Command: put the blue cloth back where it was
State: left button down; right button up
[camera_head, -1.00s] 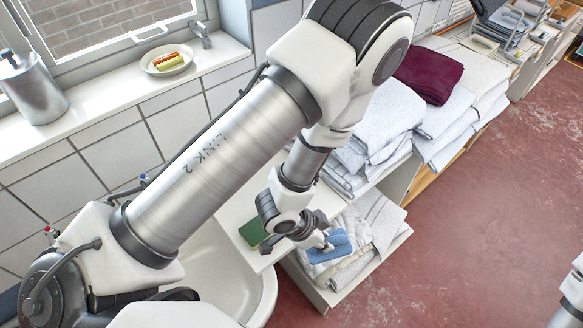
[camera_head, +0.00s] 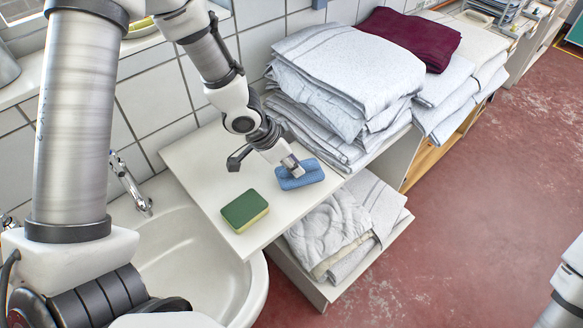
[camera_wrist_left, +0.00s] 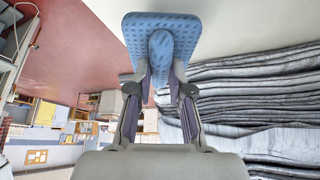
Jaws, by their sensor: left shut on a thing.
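The blue cloth (camera_head: 303,178) is a small, folded, dimpled pad. My left gripper (camera_head: 291,166) is shut on it, with a fold pinched between the two fingers, as the left wrist view shows the cloth (camera_wrist_left: 135,38) at the fingertips. In the head view the cloth is at the right edge of the white shelf top (camera_head: 205,160), beside the towel stack. I cannot tell whether it touches the surface or is slightly above it. My right gripper is out of view; only part of that arm shows at the lower right.
A green and yellow sponge (camera_head: 244,211) lies on the white top, left of the cloth. A tall stack of white towels (camera_head: 345,75) stands just behind it. More towels (camera_head: 335,230) lie on the lower shelf. A basin (camera_head: 190,265) is at the left front.

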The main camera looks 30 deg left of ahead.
pick_arm(q)
jog(key=shift+w+a+r, duration=0.2)
jog(key=shift+w+a, duration=0.1)
jog(key=shift+a, duration=0.05)
notch_tip(320, 180, down, 4)
jog(key=b, duration=0.4)
jog(key=shift+f, duration=0.2)
jog(key=shift+r, duration=0.25)
jog(key=c, duration=1.1)
grip_release()
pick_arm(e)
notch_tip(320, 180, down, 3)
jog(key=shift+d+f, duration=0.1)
pick_arm(q)
jog(key=shift+o, duration=0.2)
jog(key=p+v, duration=0.5)
jog(key=v, duration=0.7)
jog(key=shift+p, duration=0.35)
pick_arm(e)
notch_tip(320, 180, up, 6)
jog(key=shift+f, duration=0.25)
pick_arm(q)
jog(key=shift+w, duration=0.1)
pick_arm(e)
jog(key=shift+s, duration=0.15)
